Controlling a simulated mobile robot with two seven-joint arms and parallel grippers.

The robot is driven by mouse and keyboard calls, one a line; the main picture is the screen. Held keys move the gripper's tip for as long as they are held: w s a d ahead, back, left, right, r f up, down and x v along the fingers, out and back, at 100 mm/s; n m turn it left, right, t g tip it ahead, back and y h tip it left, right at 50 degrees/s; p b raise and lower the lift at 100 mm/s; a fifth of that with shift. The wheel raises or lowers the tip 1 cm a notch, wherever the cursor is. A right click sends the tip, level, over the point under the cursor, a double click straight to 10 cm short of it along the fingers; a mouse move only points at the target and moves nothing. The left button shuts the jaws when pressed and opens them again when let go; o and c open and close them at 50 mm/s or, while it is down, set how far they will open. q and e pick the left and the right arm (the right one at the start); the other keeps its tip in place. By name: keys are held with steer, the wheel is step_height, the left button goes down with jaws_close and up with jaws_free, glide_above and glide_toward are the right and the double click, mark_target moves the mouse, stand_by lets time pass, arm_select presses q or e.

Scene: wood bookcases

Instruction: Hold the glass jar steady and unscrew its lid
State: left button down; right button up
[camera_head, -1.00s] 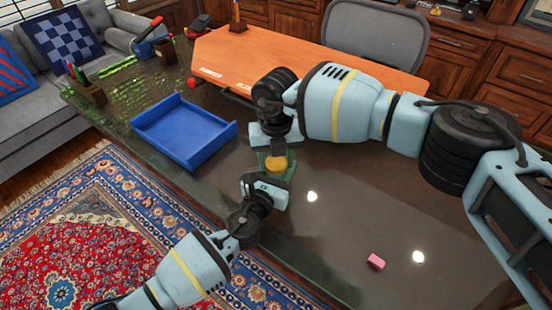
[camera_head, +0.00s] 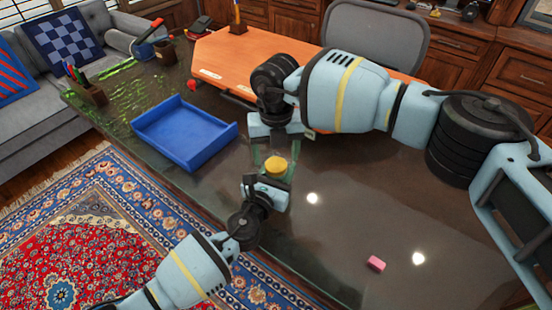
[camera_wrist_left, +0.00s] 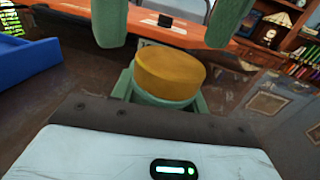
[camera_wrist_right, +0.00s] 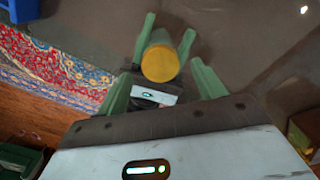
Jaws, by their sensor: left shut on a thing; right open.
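The glass jar (camera_wrist_right: 159,40) has a round yellow lid (camera_head: 275,165) on it. My left gripper (camera_head: 275,174) is shut around the jar's body from the near side, below the lid. The lid also shows close up in the left wrist view (camera_wrist_left: 170,74). My right gripper (camera_head: 274,150) is open and empty, with its green fingers spread above the lid, apart from it. The right wrist view looks down on the lid (camera_wrist_right: 160,63) between these fingers. The jar's glass is mostly hidden by the lid and left fingers.
A blue tray (camera_head: 225,132) lies left of the jar. A pink block (camera_head: 376,262) lies on the table at the right. An orange desktop (camera_head: 330,70) and a grey chair (camera_head: 375,35) stand behind. The table between jar and pink block is clear.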

mark_target(276, 164)
steer(key=shift+r, duration=0.75)
steer(key=shift+c, duration=0.2)
steer(key=m, duration=0.2)
steer(key=r+m, duration=0.1)
steer(key=shift+r+m, duration=0.25)
steer(key=shift+m, duration=0.15)
steer(key=shift+c, duration=0.2)
steer(key=m, duration=0.1)
steer(key=r+m, duration=0.1)
steer(key=m, duration=0.1)
steer(key=r+m, duration=0.1)
steer(key=m, duration=0.1)
steer(key=shift+f, duration=0.1)
steer(key=shift+f, duration=3.95)
steer(key=shift+c, duration=0.5)
steer(key=c, duration=0.9)
steer(key=n, duration=0.4)
steer(key=shift+n, duration=0.4)
steer(key=n, duration=0.5)
